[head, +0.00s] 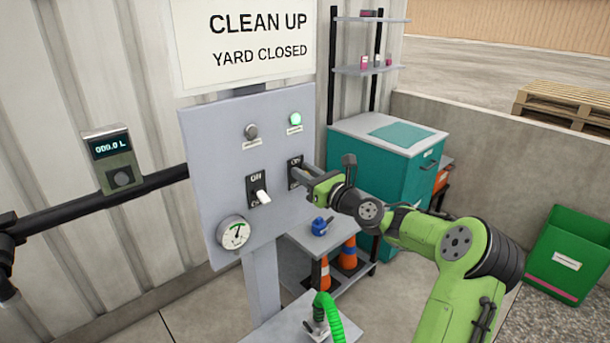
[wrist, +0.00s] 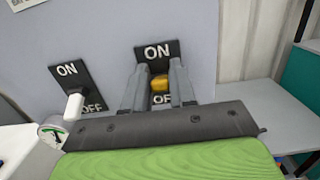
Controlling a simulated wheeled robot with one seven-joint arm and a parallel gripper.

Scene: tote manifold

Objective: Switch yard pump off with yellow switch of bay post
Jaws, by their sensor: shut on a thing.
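The bay post carries a grey panel (head: 215,150) with two ON/OFF switches. The yellow switch (wrist: 159,83) is the right one; in the wrist view it shows between my fingers, under the word ON. My gripper (wrist: 160,92) is shut on the yellow switch. In the head view my gripper (head: 303,174) reaches the right switch plate from the right and hides the lever. The white switch (head: 262,196) on the left tilts downward; it also shows in the wrist view (wrist: 74,106). A green lamp (head: 295,119) glows above the yellow switch; the left lamp (head: 251,131) is grey.
A gauge (head: 234,233) sits low on the panel. A meter (head: 111,160) hangs on a dark pipe at left. A low shelf with a blue object (head: 320,226) and a teal cabinet (head: 385,160) stand at right. A green hose (head: 328,312) rises in front.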

